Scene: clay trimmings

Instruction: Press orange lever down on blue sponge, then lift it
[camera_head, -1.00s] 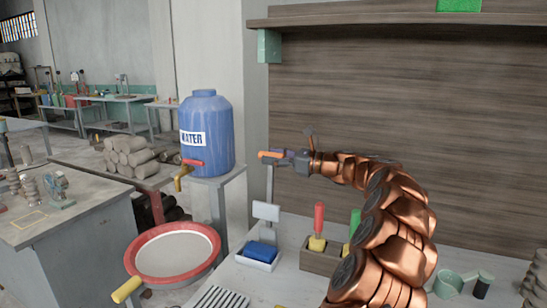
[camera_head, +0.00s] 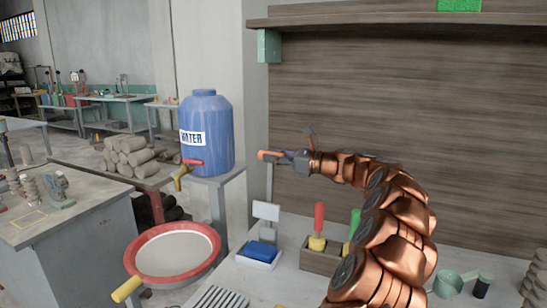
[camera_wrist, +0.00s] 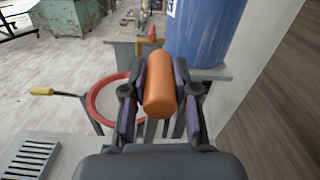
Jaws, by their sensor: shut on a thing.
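My gripper (camera_wrist: 160,88) is shut on the orange lever (camera_wrist: 160,95), with a dark finger on each side of it in the wrist view. In the head view the lever's orange end (camera_head: 265,154) points left from the fingers, high above the bench. The blue sponge (camera_head: 262,251) lies in a white tray (camera_head: 249,262) on the bench, well below my gripper. A pale upright plate (camera_head: 266,211) stands over the back of the sponge. A thin grey post (camera_head: 270,183) rises behind it toward the lever. The sponge is not visible in the wrist view.
A wooden block (camera_head: 320,260) with red-handled and green-handled tools stands right of the sponge. A blue water barrel (camera_head: 207,130) stands on a stand to the left. A red-rimmed basin (camera_head: 140,278) is at lower left. A slotted grate (camera_head: 217,299) lies in front.

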